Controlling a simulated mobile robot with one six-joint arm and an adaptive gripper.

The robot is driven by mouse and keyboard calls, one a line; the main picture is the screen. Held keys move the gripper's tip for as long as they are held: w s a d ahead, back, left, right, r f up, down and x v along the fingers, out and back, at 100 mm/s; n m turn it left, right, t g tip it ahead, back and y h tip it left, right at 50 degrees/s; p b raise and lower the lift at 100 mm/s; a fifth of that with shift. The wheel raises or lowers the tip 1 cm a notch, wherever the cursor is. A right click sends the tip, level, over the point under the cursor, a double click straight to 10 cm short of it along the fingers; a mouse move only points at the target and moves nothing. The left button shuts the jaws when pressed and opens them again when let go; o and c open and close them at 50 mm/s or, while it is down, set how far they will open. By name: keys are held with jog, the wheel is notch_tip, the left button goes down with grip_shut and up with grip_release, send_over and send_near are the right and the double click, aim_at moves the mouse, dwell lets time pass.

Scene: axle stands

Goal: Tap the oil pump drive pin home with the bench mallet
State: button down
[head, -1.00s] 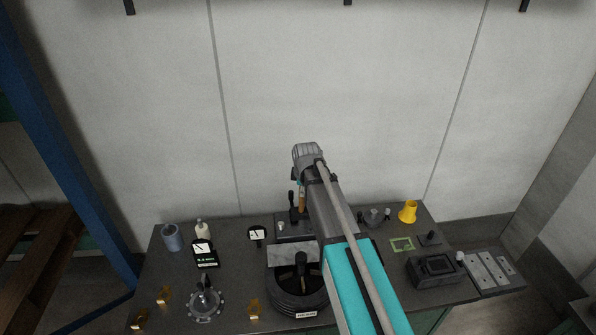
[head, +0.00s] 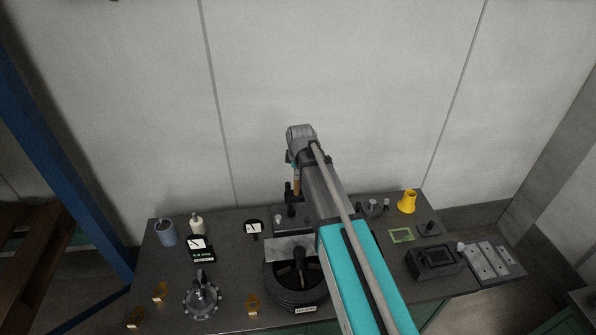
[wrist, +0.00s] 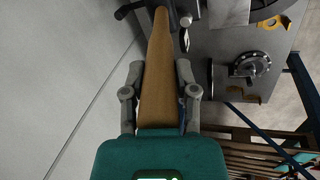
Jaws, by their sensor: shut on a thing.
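My gripper (wrist: 160,85) is shut on the mallet's tan wooden handle (wrist: 157,60), with a finger on each side in the wrist view. In the head view the handle (head: 296,187) hangs below my wrist, with the dark mallet head (head: 290,208) at its lower end. The mallet is over or in front of a dark block with a small light knob (head: 278,219) at the back of the bench; I cannot tell whether they touch. My arm hides part of this area. I cannot pick out the drive pin for certain.
The wall is close behind.

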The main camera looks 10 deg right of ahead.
aim_at(298, 182)
jog(key=shift+f+b, duration=2.35)
notch_tip(298, 182, down, 6)
jog(key=b, duration=0.6)
notch_tip(298, 182, up, 6)
jog(key=p, duration=0.6)
jog(key=shift+r, duration=0.15)
jog(key=shift+s+f, duration=0.1)
jog(key=shift+f, duration=0.1)
